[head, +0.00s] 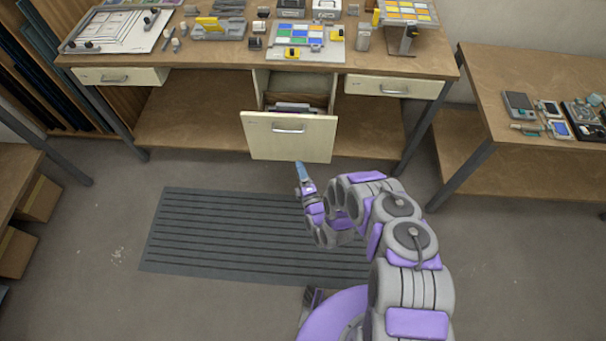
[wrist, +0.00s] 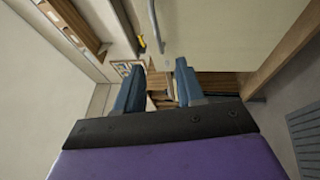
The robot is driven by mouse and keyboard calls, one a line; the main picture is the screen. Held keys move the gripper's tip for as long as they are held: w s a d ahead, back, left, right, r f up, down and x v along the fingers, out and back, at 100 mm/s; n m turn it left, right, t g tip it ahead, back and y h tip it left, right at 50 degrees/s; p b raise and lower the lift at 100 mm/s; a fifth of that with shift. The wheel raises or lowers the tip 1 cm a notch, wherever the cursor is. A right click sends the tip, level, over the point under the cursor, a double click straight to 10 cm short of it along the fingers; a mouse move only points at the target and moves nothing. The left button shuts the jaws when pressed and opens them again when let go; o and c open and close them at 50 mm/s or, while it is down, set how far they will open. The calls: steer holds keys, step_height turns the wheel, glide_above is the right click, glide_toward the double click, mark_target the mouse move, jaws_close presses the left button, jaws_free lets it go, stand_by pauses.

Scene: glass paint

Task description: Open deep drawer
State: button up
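The deep drawer (head: 262,146) in the middle of the workbench is pulled partly out, and some of its inside shows above its pale front. Its grey bar handle (head: 288,129) is on the upper part of that front; a grey bar handle also shows at the top of the wrist view (wrist: 157,25), beside a pale panel. My gripper (head: 300,168) is in front of the drawer, appearing just below its front's lower edge in the head view.
The workbench (head: 215,57) carries paint trays and tools. Shallow drawers at left (head: 120,76) and right (head: 377,85) look shut. A side table (head: 500,75) stands at right. A ribbed grey mat (head: 200,235) lies on the floor, with open floor around it.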

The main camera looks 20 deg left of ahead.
steer(key=shift+b+v, duration=0.85)
steer(key=shift+v, duration=0.35)
steer(key=shift+f, duration=0.1)
